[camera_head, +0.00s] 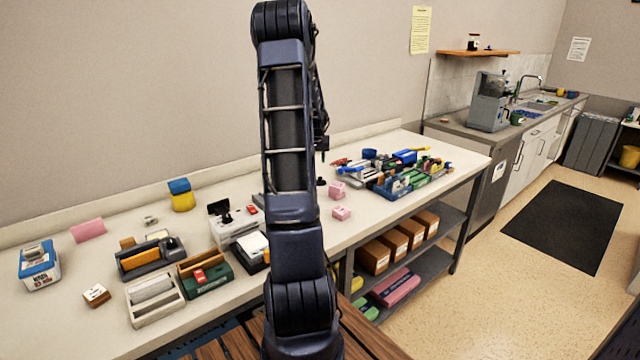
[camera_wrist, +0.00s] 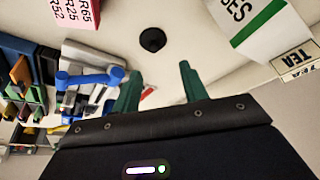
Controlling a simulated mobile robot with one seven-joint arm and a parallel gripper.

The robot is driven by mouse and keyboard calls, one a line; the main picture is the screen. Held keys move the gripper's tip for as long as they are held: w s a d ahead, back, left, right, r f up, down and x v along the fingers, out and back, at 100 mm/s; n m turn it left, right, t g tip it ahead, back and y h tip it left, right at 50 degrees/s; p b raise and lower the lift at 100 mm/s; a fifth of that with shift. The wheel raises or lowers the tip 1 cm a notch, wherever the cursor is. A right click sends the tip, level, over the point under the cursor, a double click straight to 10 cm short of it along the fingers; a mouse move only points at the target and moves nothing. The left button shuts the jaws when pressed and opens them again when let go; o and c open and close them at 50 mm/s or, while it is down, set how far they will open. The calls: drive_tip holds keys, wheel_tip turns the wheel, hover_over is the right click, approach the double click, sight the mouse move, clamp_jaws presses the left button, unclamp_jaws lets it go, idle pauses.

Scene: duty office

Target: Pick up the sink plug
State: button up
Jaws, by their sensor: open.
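A small round black piece, which looks like the sink plug (camera_wrist: 152,40), lies on the pale worktop in the wrist view. A small dark shape beside my arm in the head view (camera_head: 321,182) may be the same piece. My gripper (camera_wrist: 157,80) shows two green fingers, spread apart and empty. In the wrist view the plug appears beyond the fingertips, roughly between their lines, and is not touched. In the head view my arm hides most of the gripper; only a bit shows at its right edge.
A tray with blue items (camera_wrist: 90,75) is at left. Pink blocks (camera_head: 342,213) stand near my arm in the head view.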

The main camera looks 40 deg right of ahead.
sight(320, 177)
drive_tip(key=shift+d+x, duration=0.3)
drive_tip(key=shift+x, duration=1.75)
drive_tip(key=shift+d+x, duration=0.25)
drive_tip(key=shift+x, duration=1.8)
drive_tip(key=shift+d+x, duration=0.3)
drive_tip(key=shift+x, duration=1.75)
drive_tip(key=shift+s+r, duration=0.15)
drive_tip(key=shift+r, duration=0.05)
drive_tip(key=shift+c, duration=0.2)
clamp_jaws()
